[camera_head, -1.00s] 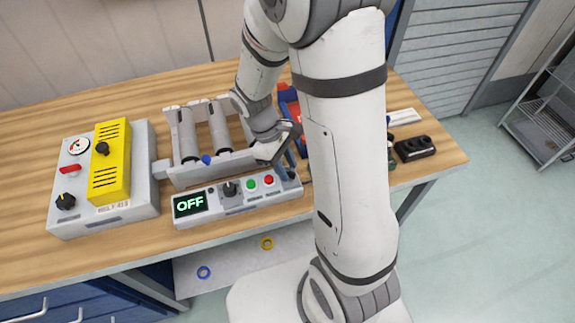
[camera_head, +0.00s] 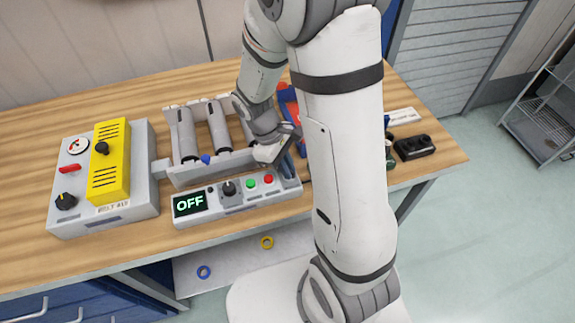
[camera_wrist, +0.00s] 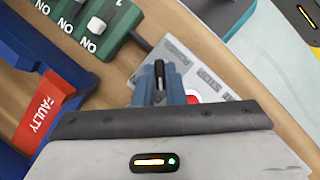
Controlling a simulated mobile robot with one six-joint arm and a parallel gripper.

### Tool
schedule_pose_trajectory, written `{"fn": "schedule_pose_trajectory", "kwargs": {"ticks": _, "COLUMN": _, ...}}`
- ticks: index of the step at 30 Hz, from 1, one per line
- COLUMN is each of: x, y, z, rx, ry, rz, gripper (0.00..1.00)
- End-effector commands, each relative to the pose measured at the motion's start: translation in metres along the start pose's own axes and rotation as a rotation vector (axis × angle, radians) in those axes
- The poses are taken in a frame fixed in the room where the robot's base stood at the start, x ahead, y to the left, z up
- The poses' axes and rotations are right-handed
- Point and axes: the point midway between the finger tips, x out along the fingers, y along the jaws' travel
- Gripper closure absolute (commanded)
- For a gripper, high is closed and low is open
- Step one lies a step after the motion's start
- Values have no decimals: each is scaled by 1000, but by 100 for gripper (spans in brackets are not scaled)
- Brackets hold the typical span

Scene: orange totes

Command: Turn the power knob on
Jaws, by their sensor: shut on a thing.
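The grey control panel (camera_head: 240,208) lies along the front of the bench, its display (camera_head: 190,203) reading OFF in green. A black knob (camera_head: 229,189), a green button (camera_head: 252,183) and a red button (camera_head: 268,179) sit along its top. My gripper (camera_head: 288,167) is down at the panel's right end. In the wrist view its blue-grey fingers are closed around a dark piece, the power knob (camera_wrist: 159,82), mostly hidden by them. The printed POWER and STOP labels show beside the fingers, with the red button (camera_wrist: 193,98) partly covered.
A roller unit (camera_head: 218,165) stands just behind the panel. A grey box with a yellow cover (camera_head: 110,160) is to its left. In the wrist view, a green switch block (camera_wrist: 95,25) and a blue bin with a red FAULTY label (camera_wrist: 45,105) are close by.

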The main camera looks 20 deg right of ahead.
Motion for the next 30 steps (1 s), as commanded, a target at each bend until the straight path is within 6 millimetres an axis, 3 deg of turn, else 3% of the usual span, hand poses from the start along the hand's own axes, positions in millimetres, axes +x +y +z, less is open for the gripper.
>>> {"fn": "schedule_pose_trajectory", "kwargs": {"ticks": 11, "x": 0, "y": 1, "z": 0, "rx": 100, "ry": 1, "rz": -40, "gripper": 100}}
{"fn": "schedule_pose_trajectory", "kwargs": {"ticks": 30, "x": 0, "y": 4, "z": 1, "rx": 630, "ry": 1, "rz": -261, "gripper": 100}}
